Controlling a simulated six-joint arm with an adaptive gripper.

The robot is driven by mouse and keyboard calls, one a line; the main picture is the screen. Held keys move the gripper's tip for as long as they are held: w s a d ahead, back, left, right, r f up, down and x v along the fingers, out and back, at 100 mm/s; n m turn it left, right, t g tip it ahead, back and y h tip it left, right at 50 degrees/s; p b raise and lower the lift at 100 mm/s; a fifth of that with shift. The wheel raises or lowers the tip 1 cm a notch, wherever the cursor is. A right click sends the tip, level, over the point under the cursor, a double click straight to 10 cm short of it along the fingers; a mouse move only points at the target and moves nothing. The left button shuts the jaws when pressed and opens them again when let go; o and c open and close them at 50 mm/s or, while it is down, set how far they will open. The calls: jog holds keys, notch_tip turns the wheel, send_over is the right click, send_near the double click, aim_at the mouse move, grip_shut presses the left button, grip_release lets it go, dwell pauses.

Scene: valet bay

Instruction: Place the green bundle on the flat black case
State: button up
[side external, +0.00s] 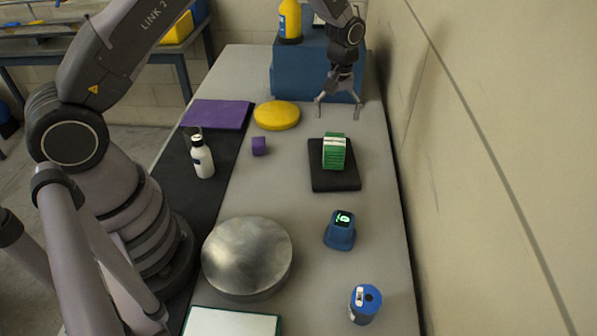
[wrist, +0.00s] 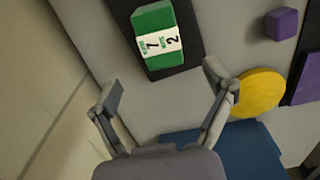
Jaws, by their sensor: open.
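The green bundle (side external: 334,152) with a white paper band rests on the flat black case (side external: 335,181) on the grey bench. In the wrist view the bundle (wrist: 155,33) lies on the dark case (wrist: 190,47), ahead of my fingers, and its band shows printed text and digits. My gripper (side external: 338,110) is open and empty. It is behind the case, in front of the blue box, apart from the bundle. In the wrist view my two fingers (wrist: 162,90) are spread wide with nothing between them.
Behind my gripper stands a blue box (side external: 298,75) with a yellow bottle (side external: 290,22) on it. A yellow disc (side external: 277,115), purple cube (side external: 259,146), white bottle (side external: 202,158), round metal piece (side external: 247,255) and blue device (side external: 340,232) are around. A wall runs along the right.

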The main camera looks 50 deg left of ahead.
jog(key=shift+r, duration=0.5)
jog(key=s+a+r+m+t, duration=0.1)
jog(key=s+r+m, duration=0.1)
jog(key=s+r, duration=0.65)
jog(key=s+a+r+m+t, duration=0.1)
jog(key=s+r+m+t, duration=0.15)
jog(key=r, duration=1.05)
jog(key=s+r+m+t, duration=0.1)
jog(key=s+r+m, duration=0.1)
jog(key=s, duration=0.9)
jog(key=s+r+m+t, duration=0.1)
jog(key=s+r+m, duration=0.1)
jog(key=s, duration=0.9)
jog(key=shift+s+a+r, duration=0.3)
jog(key=shift+a+r, duration=0.15)
jog(key=shift+r, duration=0.05)
